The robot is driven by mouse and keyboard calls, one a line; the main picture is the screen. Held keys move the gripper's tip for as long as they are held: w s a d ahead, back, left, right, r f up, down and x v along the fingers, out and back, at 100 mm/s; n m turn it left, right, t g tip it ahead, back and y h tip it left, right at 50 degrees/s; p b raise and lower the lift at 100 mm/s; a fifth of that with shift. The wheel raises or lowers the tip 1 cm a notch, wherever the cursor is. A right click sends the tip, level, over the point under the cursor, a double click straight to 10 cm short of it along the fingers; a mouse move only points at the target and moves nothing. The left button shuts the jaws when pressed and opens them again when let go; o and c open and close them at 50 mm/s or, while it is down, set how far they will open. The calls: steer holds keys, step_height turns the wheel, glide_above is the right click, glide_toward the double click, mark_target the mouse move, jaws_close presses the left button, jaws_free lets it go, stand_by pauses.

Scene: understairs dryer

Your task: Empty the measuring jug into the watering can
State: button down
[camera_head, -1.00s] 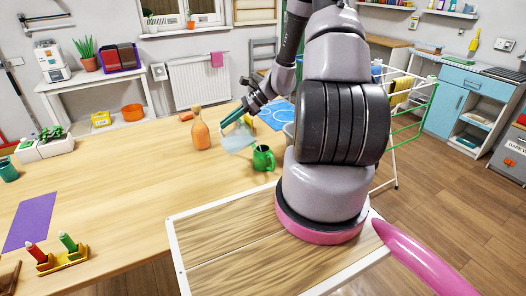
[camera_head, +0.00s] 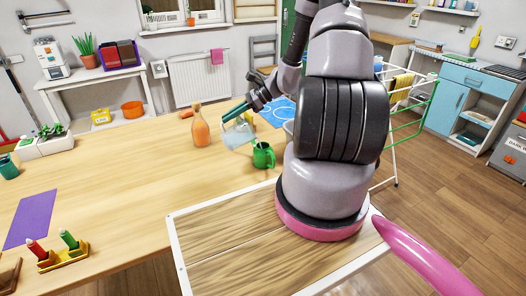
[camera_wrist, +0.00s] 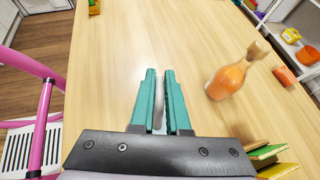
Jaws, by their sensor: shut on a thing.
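The clear, pale-blue measuring jug (camera_head: 238,134) is held above the table in the head view, tilted with its lower right side towards the watering can. The green watering can (camera_head: 263,156) stands upright on the table, just right of and below the jug. My gripper (camera_head: 236,112) has teal fingers shut on the jug from the upper left. In the wrist view, the fingers (camera_wrist: 160,100) are close together with a thin grey strip between them; most of the jug and the can are not visible there. I cannot make out the liquid or any stream.
An orange bottle with a cork (camera_head: 200,127) stands left of the jug; it also shows in the wrist view (camera_wrist: 228,80). A purple mat (camera_head: 30,220) and a crayon holder (camera_head: 63,256) lie at the left. The middle of the table is clear. A drying rack (camera_head: 405,110) stands right.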

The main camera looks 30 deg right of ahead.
steer(key=shift+s+d+r+y+p, duration=0.15)
steer(key=shift+d+r+y+p, duration=0.35)
steer(key=shift+p, duration=0.25)
steer(key=shift+s+d+r+y+p, duration=0.15)
steer(key=shift+d+r+y+p, duration=0.2)
steer(key=shift+d+y+p, duration=0.25)
stand_by(1.1)
steer(key=shift+t, duration=0.3)
steer(key=shift+d+r, duration=0.15)
steer(key=shift+d, duration=0.15)
steer(key=shift+s+d+r+y, duration=0.15)
steer(key=shift+d+y, duration=0.2)
steer(key=shift+d, duration=0.1)
steer(key=shift+s+d+r+y, duration=0.15)
steer(key=shift+d+r+y, duration=0.05)
steer(key=shift+d+y, duration=0.25)
steer(key=shift+s+d+r+y, duration=0.15)
steer(key=shift+d+y, duration=0.15)
steer(key=shift+d, duration=0.15)
